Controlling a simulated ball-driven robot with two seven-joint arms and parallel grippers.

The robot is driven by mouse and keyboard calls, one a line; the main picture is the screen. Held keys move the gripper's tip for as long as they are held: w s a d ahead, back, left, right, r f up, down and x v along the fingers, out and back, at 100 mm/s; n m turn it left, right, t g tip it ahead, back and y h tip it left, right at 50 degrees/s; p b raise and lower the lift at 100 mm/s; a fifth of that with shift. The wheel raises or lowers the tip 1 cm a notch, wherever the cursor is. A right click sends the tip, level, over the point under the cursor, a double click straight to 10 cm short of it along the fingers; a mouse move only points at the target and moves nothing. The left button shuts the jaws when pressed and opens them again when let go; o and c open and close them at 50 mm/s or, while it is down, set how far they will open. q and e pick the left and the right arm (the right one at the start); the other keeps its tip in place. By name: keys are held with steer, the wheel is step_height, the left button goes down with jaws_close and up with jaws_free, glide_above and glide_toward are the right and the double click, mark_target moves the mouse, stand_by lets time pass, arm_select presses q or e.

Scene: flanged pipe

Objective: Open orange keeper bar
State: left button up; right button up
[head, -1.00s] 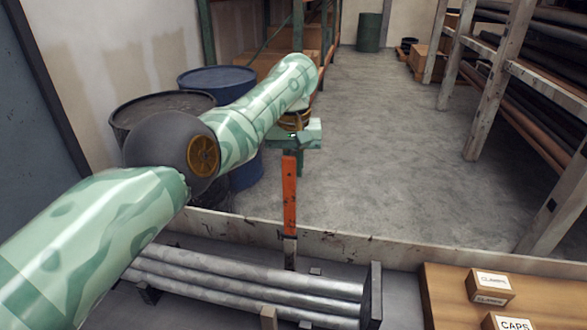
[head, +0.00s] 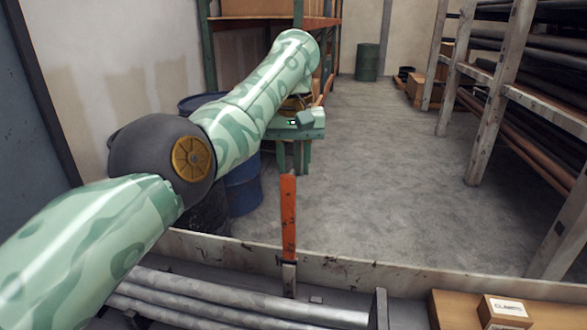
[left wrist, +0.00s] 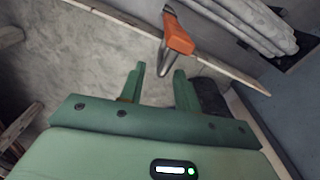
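The orange keeper bar (head: 288,215) stands upright at the board along the back of the pipe rack, its lower end in a metal fitting. It also shows in the left wrist view (left wrist: 177,37), beyond the fingertips. My left gripper (head: 296,165) hangs above and beyond the bar's top in the head view. In the left wrist view its two green fingers (left wrist: 160,72) are apart with nothing between them, and the bar is clear of them. My right gripper is not in view.
Grey metal pipes (head: 225,300) lie in the rack behind a low board (head: 400,276). A cardboard box (head: 504,312) sits on a wooden surface at the lower right. Dark and blue drums (head: 243,190) stand at the left. The floor beyond is open.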

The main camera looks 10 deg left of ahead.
arm_select(q)
steer(key=shift+w+f+b, duration=0.15)
steer(key=shift+w+b, duration=0.15)
steer(key=shift+b, duration=0.85)
steer(key=shift+s+r+b, duration=0.15)
steer(key=shift+r+b, duration=0.35)
steer(key=shift+a+r, duration=0.1)
steer(key=shift+r, duration=0.2)
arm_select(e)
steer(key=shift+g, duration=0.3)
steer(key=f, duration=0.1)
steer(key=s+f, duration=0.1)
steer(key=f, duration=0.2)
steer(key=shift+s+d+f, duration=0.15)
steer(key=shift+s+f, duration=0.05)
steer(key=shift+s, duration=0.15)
arm_select(q)
steer(key=shift+s, duration=0.1)
